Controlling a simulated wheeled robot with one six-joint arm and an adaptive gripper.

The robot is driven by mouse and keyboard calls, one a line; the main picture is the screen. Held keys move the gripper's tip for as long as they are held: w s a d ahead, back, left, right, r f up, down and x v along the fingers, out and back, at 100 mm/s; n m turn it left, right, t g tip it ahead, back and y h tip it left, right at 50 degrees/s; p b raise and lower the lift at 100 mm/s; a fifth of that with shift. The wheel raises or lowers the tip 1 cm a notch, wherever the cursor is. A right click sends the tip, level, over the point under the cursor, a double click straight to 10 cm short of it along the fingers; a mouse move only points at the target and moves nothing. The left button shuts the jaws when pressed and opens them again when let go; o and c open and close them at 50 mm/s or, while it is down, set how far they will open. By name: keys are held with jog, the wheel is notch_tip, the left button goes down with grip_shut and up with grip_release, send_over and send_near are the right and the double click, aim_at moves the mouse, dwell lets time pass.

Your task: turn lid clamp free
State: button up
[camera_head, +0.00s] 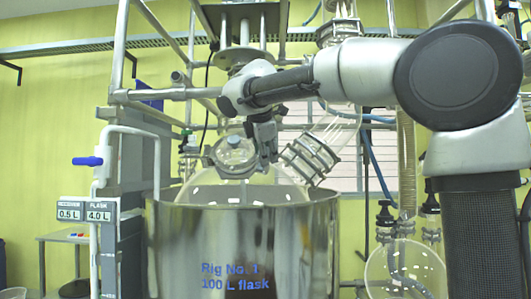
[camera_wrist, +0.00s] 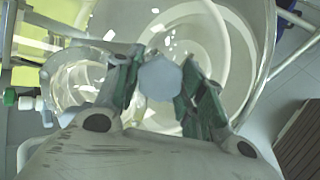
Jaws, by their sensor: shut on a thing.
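The lid clamp shows in the wrist view as a pale grey hexagonal knob (camera_wrist: 160,78) between my fingers. My gripper (camera_wrist: 164,88) is shut on it, with a green-lined finger on either side. In the head view my gripper (camera_head: 267,143) points down over the top of the big glass flask, just right of a round lid (camera_head: 234,155) with a metal ring. The lid also shows in the wrist view, left of my fingers (camera_wrist: 80,80).
The flask (camera_head: 205,190) sits in a steel vessel (camera_head: 245,230) marked "Rig No. 1 100 L flask". A clamped glass neck (camera_head: 310,157) rises close to the right of my gripper. Metal frame bars (camera_head: 160,94) stand around it. A glass vessel (camera_head: 405,268) stands at the lower right.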

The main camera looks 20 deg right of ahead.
jog(key=o, duration=1)
jog(key=shift+f, duration=0.15)
jog(key=shift+s+a+r, duration=0.1)
jog(key=shift+s+r, duration=0.15)
jog(key=shift+r, duration=0.1)
jog(key=v, duration=1.1)
jog(key=shift+s, duration=0.1)
